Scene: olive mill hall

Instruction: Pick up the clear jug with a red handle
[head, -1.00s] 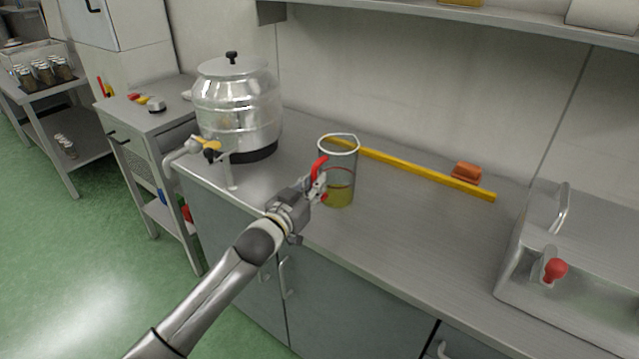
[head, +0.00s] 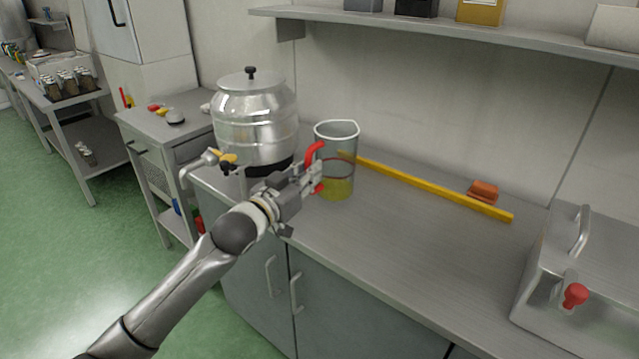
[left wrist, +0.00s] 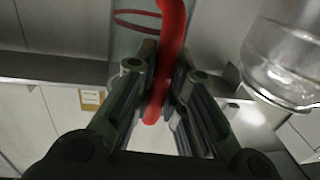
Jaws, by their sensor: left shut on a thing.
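The clear jug (head: 338,170) has a red handle, a red ring around its side and yellow-green liquid in the bottom. It is upright and looks raised a little above the steel counter (head: 420,250). My left gripper (head: 311,178) is shut on its red handle, on the jug's left side. In the left wrist view the handle (left wrist: 166,65) runs between the two fingers, with the clear jug wall (left wrist: 128,42) behind it. My right gripper is not in view.
A shiny steel tank (head: 255,120) with a tap stands close behind and left of the jug. A yellow bar (head: 440,190) and an orange block (head: 484,191) lie toward the wall. A steel machine (head: 575,270) stands at right. The counter between is clear.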

